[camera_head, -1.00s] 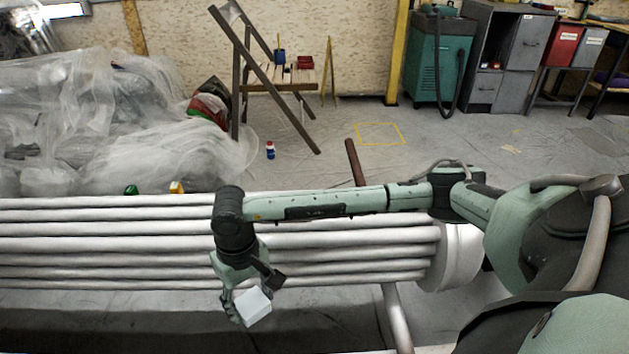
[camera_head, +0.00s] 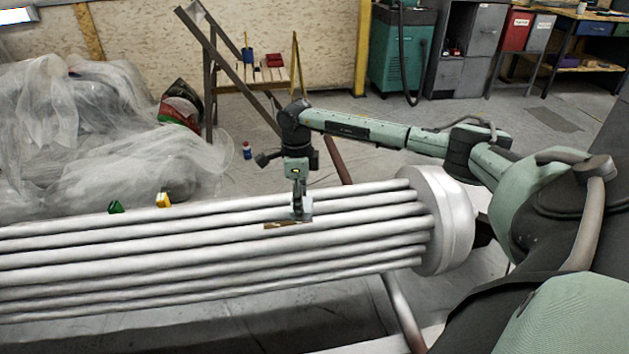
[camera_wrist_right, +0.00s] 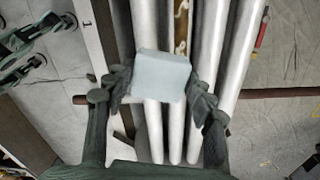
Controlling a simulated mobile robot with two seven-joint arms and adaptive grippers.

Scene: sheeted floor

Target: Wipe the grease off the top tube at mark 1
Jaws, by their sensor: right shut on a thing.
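My right gripper (camera_head: 299,206) points down over the upper tubes of the bundle, near its capped right end. It is shut on a pale block-shaped pad (camera_wrist_right: 162,77), which is clear in the right wrist view. A brown, streaky grease patch (camera_head: 287,225) lies on a pale tube (camera_head: 220,238) just beside the pad. The patch also shows in the right wrist view (camera_wrist_right: 181,28), on the tube beyond the pad. The pad covers part of the tubes there, and I cannot tell whether it touches one. My left gripper is not recognisable in view.
A round white end cap (camera_head: 452,220) closes the bundle at right. A green item (camera_head: 116,207) and a yellow item (camera_head: 163,200) show at the bundle's far edge. Sheeted clutter (camera_head: 90,135) fills the left.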

